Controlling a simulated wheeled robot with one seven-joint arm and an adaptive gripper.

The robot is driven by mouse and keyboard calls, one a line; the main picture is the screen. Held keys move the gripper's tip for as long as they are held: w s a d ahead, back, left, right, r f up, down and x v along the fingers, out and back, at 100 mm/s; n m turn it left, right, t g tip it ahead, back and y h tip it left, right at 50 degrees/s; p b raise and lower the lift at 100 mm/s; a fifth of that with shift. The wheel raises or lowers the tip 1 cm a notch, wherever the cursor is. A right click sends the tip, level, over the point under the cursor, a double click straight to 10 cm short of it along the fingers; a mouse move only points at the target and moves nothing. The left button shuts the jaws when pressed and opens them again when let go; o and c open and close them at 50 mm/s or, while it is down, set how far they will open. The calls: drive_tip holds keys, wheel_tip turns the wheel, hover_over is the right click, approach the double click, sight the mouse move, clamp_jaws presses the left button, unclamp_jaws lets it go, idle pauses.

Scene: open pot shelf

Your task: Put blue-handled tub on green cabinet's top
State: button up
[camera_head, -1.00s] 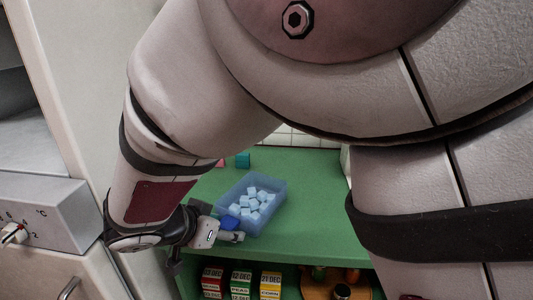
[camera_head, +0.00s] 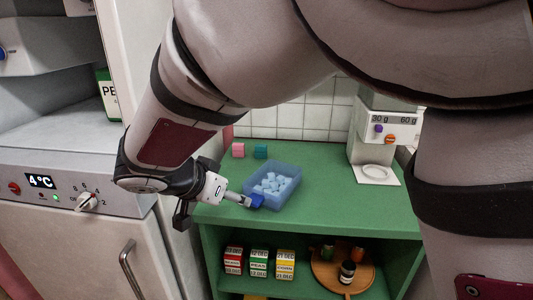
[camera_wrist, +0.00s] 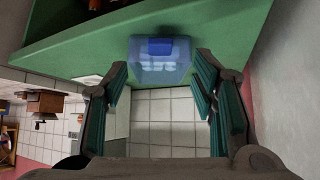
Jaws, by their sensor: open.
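The translucent blue tub (camera_head: 287,190) holds several pale blue cubes and stands on the green cabinet's top (camera_head: 330,218), near its front left part. Its blue handle (camera_head: 256,201) faces my gripper. My gripper (camera_head: 241,199) is to the left of the tub, with its fingers close to the handle. Contact cannot be told from the head view. In the wrist view the tub (camera_wrist: 150,66) and handle (camera_wrist: 160,46) show ahead of the two spread fingers of my gripper (camera_wrist: 162,100), with nothing between them.
Pink (camera_head: 238,150) and teal (camera_head: 261,151) blocks sit behind the tub. A white dispenser (camera_head: 388,127) stands at the back right. Dated boxes (camera_head: 259,263) and a round wooden tray (camera_head: 326,275) occupy the shelf below. A grey appliance (camera_head: 60,185) is at left. The cabinet top's right front is clear.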

drive_tip(key=s+d+r+g, duration=0.2)
drive_tip(key=s+d, duration=0.2)
drive_tip(key=d, duration=0.4)
drive_tip(key=s+d+r+n+g, duration=0.1)
drive_tip(key=s+d+r, duration=0.2)
drive_tip(key=d, duration=0.5)
drive_tip(key=s+d+r+g, duration=0.2)
drive_tip(key=s+d, duration=0.2)
drive_tip(key=d, duration=0.5)
drive_tip(key=s+d+f+n+y, duration=0.1)
drive_tip(key=s+d+n+y, duration=0.1)
drive_tip(key=s, duration=0.7)
drive_tip(key=s+d+f+n+g+y, duration=0.1)
drive_tip(key=s+d+n+y, duration=0.1)
drive_tip(key=s, duration=0.8)
drive_tip(key=shift+s+d+f+g, duration=0.15)
drive_tip(key=shift+s+d+g, duration=0.15)
drive_tip(key=shift+d, duration=0.25)
